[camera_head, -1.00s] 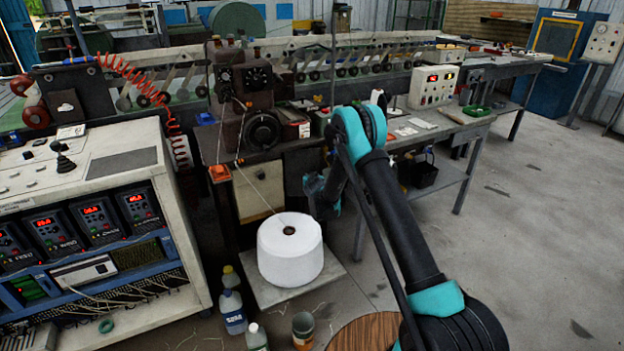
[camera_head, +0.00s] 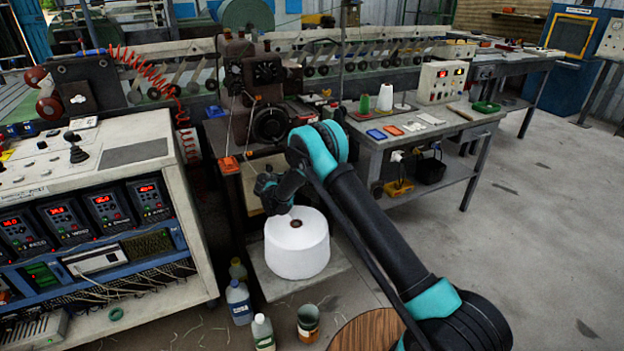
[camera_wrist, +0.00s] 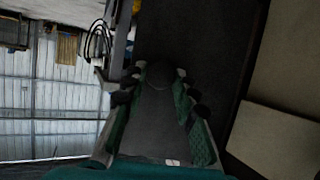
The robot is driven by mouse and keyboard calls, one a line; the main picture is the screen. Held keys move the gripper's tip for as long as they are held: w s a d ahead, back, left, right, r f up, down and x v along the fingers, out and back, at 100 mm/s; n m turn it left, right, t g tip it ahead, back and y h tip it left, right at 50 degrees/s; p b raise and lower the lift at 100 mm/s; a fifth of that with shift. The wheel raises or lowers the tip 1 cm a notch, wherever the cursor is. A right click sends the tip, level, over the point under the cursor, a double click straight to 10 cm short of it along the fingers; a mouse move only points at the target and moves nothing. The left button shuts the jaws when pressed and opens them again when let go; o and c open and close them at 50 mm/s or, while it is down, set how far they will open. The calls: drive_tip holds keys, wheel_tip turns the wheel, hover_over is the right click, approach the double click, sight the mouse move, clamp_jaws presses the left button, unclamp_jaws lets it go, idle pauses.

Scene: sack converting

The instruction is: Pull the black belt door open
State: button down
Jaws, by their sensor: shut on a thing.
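My gripper (camera_head: 275,192) is in front of the lower part of the brown machine (camera_head: 262,85), just above the white spool. In the wrist view, my gripper's green-padded fingers (camera_wrist: 158,82) close around a small rounded black piece, which I take for the handle of the black belt door. A dark panel, apparently the black belt door (camera_wrist: 195,45), fills the middle of that view beyond the fingertips. In the head view my wrist and arm cover most of the door, so how far it stands open cannot be told.
The white spool (camera_head: 297,249) stands on a pale board (camera_head: 340,262) close below my gripper. Bottles (camera_head: 238,302) and a cup (camera_head: 308,322) stand on the floor in front. A control cabinet (camera_head: 95,215) is at left, a workbench (camera_head: 425,135) at right. Open floor lies farther right.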

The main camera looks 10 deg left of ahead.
drive_tip(key=shift+s+a+m+g+h, duration=0.4)
drive_tip(key=shift+a+m+g+h, duration=0.15)
drive_tip(key=shift+a+m+h, duration=0.1)
drive_tip(key=shift+s+a+m+g+h, duration=0.35)
drive_tip(key=shift+a+m+g+h, duration=0.2)
drive_tip(key=shift+a+m, duration=0.1)
drive_tip(key=c, duration=1.2)
unclamp_jaws()
drive_tip(key=v, duration=1.2)
drive_tip(key=shift+f, duration=0.1)
